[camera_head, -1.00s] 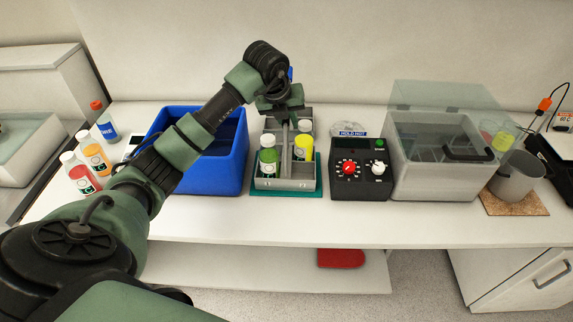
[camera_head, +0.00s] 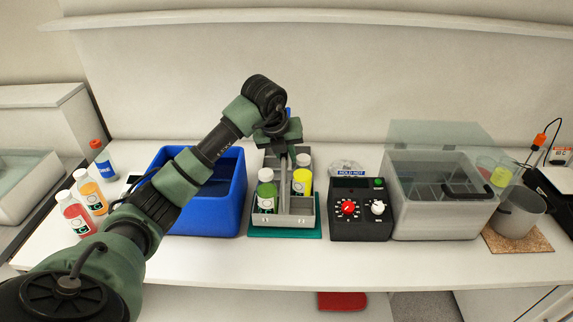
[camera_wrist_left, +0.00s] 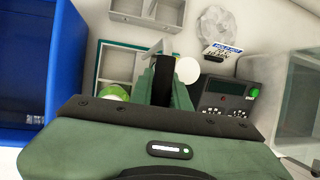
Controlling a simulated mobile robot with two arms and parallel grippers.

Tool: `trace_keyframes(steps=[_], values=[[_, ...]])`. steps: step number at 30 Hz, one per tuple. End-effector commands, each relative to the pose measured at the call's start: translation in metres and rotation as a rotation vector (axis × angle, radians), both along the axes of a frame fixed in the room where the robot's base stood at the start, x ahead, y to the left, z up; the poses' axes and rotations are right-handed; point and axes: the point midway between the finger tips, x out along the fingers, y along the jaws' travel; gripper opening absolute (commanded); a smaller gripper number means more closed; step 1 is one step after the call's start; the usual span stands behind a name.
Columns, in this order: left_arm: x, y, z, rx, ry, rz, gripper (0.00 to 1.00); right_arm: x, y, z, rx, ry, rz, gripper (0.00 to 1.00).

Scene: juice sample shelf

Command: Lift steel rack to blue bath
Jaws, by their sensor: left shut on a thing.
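The steel rack (camera_head: 295,219), a grey divided carrier with an upright handle, is at the middle of the counter over a green mat (camera_head: 284,233). I cannot tell whether it touches the mat. It holds a green bottle (camera_head: 266,196) and a yellow bottle (camera_head: 302,181). My left gripper (camera_head: 284,150) is shut on the rack's handle from above; its fingers are partly hidden. The handle (camera_wrist_left: 153,50) also shows at the fingers in the left wrist view. The blue bath (camera_head: 215,221), an open-topped tub, stands just left of the rack, partly behind my arm. My right gripper is out of view.
A black control box (camera_head: 360,225) with red and white knobs stands close right of the rack. Beyond it are a grey bath (camera_head: 440,220) with a clear raised lid and a metal beaker (camera_head: 518,212). Several bottles (camera_head: 89,193) stand left of the blue bath.

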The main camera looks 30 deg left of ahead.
Motion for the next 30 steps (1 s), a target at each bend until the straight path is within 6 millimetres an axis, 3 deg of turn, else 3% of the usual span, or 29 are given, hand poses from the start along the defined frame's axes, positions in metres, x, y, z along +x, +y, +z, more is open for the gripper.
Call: trace_keyframes(steps=[12,18,24,30], values=[[0.001,0.0,0.104,-0.001,-0.016,0.0,0.0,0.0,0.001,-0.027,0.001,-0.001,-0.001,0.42],[0.001,0.0,0.144,-0.002,-0.012,0.0,0.0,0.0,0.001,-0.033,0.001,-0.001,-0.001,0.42],[0.001,0.0,0.17,-0.001,-0.008,0.0,0.0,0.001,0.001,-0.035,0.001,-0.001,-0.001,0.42],[0.001,0.0,0.181,-0.001,-0.008,-0.001,0.0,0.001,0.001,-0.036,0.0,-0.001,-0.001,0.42]])
